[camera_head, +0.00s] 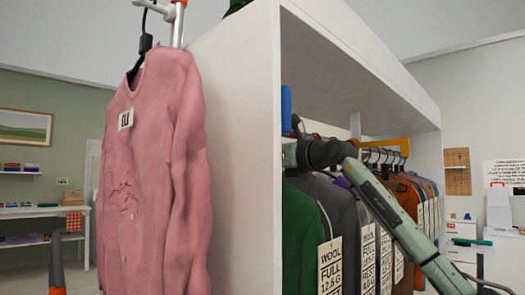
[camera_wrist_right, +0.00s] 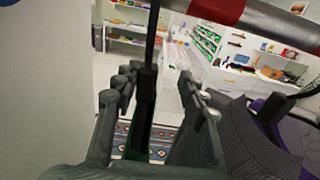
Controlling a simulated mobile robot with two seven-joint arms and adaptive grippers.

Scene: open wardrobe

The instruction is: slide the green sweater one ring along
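The green sweater (camera_head: 298,238) hangs at the left end of the row inside the wardrobe, with a white tag reading WOOL FULL beside it. My right gripper (camera_head: 296,150) is above its shoulder, by the panel. In the right wrist view, my right gripper (camera_wrist_right: 160,82) has its fingers apart, on either side of a black hanger stem (camera_wrist_right: 148,90). Gaps show on both sides of the stem. Only a dark green sliver shows below the stem. The rail (camera_wrist_right: 270,18) with a red band (camera_wrist_right: 218,8) crosses the top. My left gripper is not in view.
A grey sweater (camera_head: 338,205) hangs close to the right of the green one, then several more garments. The white side panel (camera_head: 240,150) bounds the left. A pink sweater (camera_head: 150,170) hangs outside it. A shelf board (camera_head: 350,60) lies above my arm.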

